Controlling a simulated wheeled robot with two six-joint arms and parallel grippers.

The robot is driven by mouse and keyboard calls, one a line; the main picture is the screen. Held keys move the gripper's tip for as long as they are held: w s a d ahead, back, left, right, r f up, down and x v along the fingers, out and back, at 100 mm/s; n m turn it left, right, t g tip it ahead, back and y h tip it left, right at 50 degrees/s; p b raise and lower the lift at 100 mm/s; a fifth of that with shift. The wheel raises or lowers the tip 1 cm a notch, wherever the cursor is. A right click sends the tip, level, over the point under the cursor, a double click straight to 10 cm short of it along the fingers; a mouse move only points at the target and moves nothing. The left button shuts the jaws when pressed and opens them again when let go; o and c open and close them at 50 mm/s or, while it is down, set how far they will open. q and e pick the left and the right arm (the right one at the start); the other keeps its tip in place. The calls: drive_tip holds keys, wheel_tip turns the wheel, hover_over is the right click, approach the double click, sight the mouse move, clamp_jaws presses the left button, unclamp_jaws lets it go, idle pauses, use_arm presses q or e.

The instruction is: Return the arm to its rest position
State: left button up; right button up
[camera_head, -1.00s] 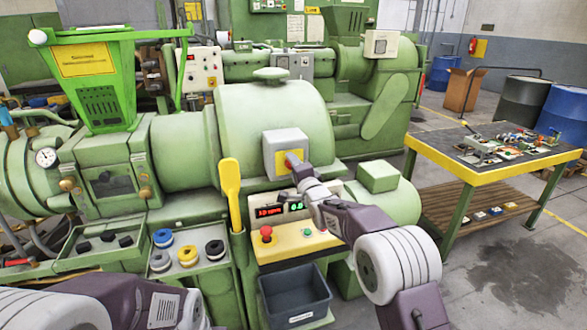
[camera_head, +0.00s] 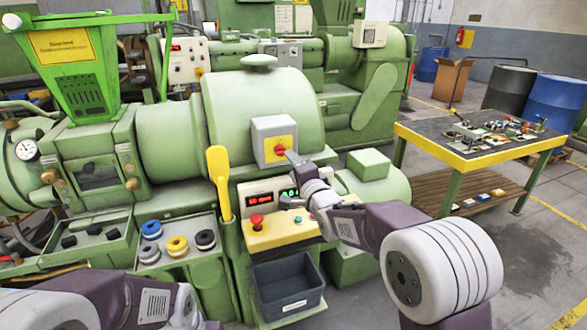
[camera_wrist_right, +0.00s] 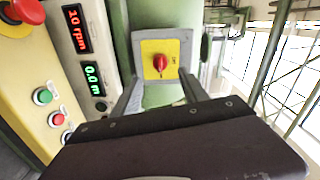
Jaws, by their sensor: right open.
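My right arm (camera_head: 382,226) comes in from the lower right in the head view. Its gripper (camera_head: 291,157) is just below and right of the red knob (camera_head: 280,149) on the grey switch box (camera_head: 260,129). In the right wrist view the gripper (camera_wrist_right: 160,91) is open and empty, with its fingers apart. The knob (camera_wrist_right: 160,63) on its yellow plate (camera_wrist_right: 172,50) shows beyond the fingertips and apart from them. My left arm (camera_head: 120,298) lies along the bottom left; its gripper does not show.
The green extruder (camera_head: 255,95) fills the middle. Below the gripper are a control panel (camera_head: 285,238) with a red button (camera_head: 257,221) and a dark bin (camera_head: 287,284).

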drive_tip(key=s+d+r+m+h+p, duration=0.1)
drive_tip(key=s+d+r+h+p, duration=0.1)
drive_tip(key=d+r+p, duration=0.3)
drive_tip(key=s+d+f+n+g+h, duration=0.2)
drive_tip(key=s+d+f+g, duration=0.2)
drive_tip(key=s+d+f, duration=0.5)
drive_tip(key=s+f+n+g, duration=0.5)
drive_tip(key=s+f, duration=0.3)
drive_tip(key=s, duration=0.4)
drive_tip(key=s+d+f+n+g+h, duration=0.1)
drive_tip(key=s+f+n+g, duration=0.5)
drive_tip(key=s, duration=0.6)
wheel_tip(320, 180, down, 3)
drive_tip(key=shift+r+p, duration=0.1)
drive_tip(key=shift+p, duration=0.25)
